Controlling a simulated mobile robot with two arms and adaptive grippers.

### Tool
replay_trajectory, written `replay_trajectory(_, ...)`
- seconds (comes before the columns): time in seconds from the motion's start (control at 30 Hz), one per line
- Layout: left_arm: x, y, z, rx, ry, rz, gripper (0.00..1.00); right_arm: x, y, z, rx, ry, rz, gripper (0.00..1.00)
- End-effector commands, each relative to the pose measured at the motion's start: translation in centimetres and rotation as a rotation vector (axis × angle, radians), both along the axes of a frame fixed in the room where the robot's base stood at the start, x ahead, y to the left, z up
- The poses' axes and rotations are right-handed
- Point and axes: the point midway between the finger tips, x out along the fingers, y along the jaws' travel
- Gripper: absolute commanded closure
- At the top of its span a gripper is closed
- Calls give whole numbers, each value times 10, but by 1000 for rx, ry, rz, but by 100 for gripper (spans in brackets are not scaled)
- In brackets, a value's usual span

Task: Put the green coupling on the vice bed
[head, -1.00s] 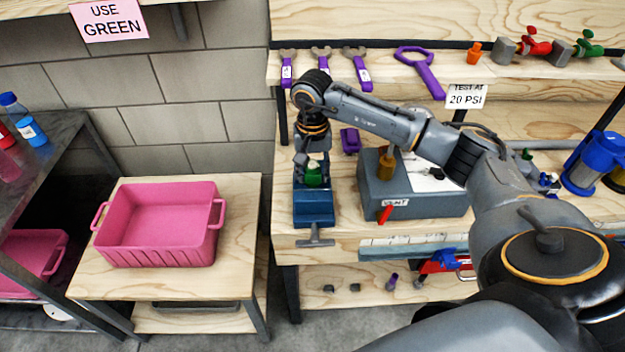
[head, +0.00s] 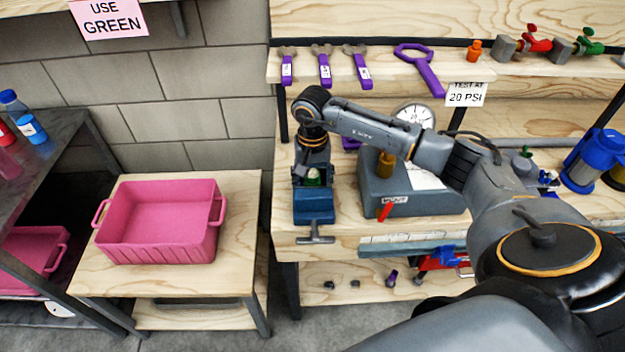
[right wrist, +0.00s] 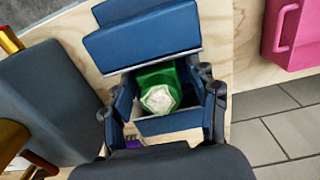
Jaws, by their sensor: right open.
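The blue vice (head: 314,206) stands at the left end of the workbench, and it fills the middle of the right wrist view (right wrist: 150,42). The green coupling (right wrist: 170,76), with a pale top, sits between the vice's blue jaws. Only a little of the coupling (head: 314,182) shows in the head view. My right gripper (right wrist: 163,108) is open, with one finger on each side of the coupling. In the head view my right gripper (head: 310,172) is over the vice and partly hidden by its own wrist. My left gripper is not in view.
A grey box (head: 430,203) with a red lever and a brass fitting stands right of the vice. A pink bin (head: 160,250) is on the low table at left.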

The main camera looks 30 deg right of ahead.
Motion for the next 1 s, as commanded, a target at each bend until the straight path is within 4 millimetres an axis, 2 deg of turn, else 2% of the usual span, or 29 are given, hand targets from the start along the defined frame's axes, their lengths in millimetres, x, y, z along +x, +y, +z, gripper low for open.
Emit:
replay_trajectory(0.13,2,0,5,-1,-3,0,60,0,0,4,1,1,0,41)
replay_trajectory(0.27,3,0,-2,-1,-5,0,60,1,-1,19,-2,-5,-1,41)
replay_trajectory(0.5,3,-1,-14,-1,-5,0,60,1,-1,71,-1,-6,-1,41)
replay_trajectory(0.7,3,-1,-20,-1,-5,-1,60,1,0,106,0,-4,0,41)
replay_trajectory(0.83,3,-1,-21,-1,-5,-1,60,0,0,118,0,-1,-1,41)
replay_trajectory(1.0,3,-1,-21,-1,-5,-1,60,0,0,123,0,1,-1,41)
